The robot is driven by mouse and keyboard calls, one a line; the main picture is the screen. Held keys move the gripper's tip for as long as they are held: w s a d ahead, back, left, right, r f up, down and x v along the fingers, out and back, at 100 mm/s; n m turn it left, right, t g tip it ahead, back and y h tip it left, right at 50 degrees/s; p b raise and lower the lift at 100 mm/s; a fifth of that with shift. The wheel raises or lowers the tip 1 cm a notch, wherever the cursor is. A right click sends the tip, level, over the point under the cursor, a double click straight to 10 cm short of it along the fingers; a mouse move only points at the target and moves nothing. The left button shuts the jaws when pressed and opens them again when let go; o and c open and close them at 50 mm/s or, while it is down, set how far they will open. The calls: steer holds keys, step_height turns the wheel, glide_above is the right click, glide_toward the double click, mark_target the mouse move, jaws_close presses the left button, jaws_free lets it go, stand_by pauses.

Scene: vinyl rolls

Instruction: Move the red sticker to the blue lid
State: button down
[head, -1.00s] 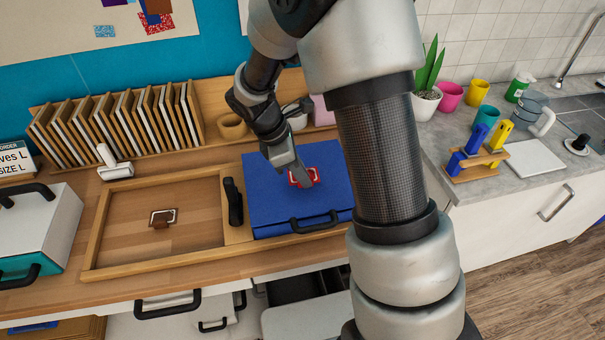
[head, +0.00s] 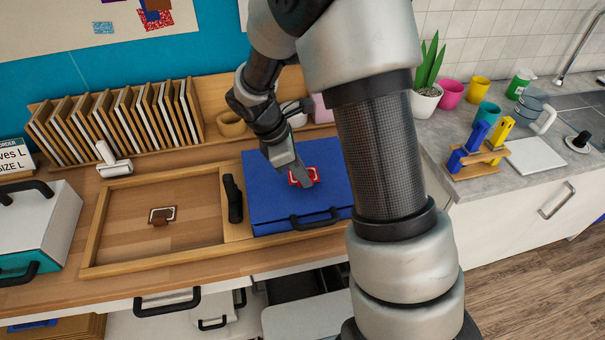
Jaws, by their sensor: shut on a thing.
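The red sticker (head: 314,174), a small red piece with a white outline, is at the middle of the blue lid (head: 270,205). The lid is the flat top of a blue box with a black handle on its front. My gripper (head: 300,177) reaches down from the upper left and is shut on the sticker. The fingers hide part of the sticker. I cannot tell whether the sticker touches the lid or hangs just above it.
A wooden tray (head: 95,245) holding a brown-and-white sticker (head: 162,216) lies left of the box. A white roller (head: 113,162) and a rack of upright boards (head: 115,122) stand behind it. A white case (head: 40,220) is at far left. My arm blocks the view right of the box.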

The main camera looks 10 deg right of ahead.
steer(key=shift+f, duration=0.15)
steer(key=shift+f+b, duration=0.45)
steer(key=shift+f, duration=0.05)
steer(key=shift+f, duration=0.15)
steer(key=shift+f+b, duration=0.4)
steer(key=shift+f, duration=0.15)
steer(key=shift+f, duration=0.15)
stand_by(0.4)
steer(key=c, duration=0.6)
jaws_free()
stand_by(0.4)
